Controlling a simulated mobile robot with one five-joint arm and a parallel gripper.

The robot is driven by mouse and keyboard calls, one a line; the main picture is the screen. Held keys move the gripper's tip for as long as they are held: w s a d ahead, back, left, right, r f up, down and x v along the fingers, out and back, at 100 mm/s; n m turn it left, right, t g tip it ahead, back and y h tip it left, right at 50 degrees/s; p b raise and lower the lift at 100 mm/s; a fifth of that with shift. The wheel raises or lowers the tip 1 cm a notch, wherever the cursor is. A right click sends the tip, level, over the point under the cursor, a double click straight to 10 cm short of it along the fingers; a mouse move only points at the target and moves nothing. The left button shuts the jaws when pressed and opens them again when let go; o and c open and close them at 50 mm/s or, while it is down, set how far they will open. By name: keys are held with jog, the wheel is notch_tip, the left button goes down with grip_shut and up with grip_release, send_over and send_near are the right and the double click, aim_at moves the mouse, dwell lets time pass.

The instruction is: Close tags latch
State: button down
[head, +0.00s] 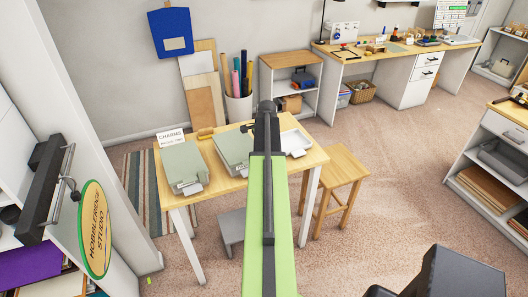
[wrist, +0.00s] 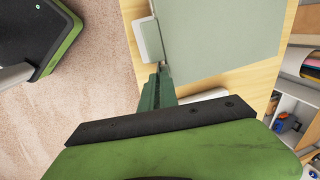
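Two flat grey-green cases stand on the wooden table in the head view, a left case (head: 183,166) and a right case (head: 232,151). Each has a pale latch-like piece at its front edge. The card (head: 171,137) behind the left case reads CHARMS; no tags label is readable. In the wrist view the right case (wrist: 220,35) fills the top, with its pale front piece (wrist: 148,40) at the table edge. My gripper (wrist: 160,84) is beside that case's front right corner, apart from the pale piece. Its opening and the latch's position cannot be made out.
A white tray (head: 295,142) lies on the table (head: 215,196) right of my arm, partly hidden. A wooden stool (head: 343,172) stands at the table's right, and a grey step (head: 231,228) below it. Open carpet lies to the right.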

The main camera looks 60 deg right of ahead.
jog(key=shift+w+d+r+g+y, duration=0.1)
jog(key=shift+w+d+g+y, duration=0.45)
jog(key=shift+w+g, duration=0.35)
jog(key=shift+s+a, duration=0.1)
jog(key=c, duration=1.6)
grip_release()
jog(key=r+p, duration=1.7)
jog(key=shift+w+r+p, duration=0.2)
jog(key=shift+p, duration=0.2)
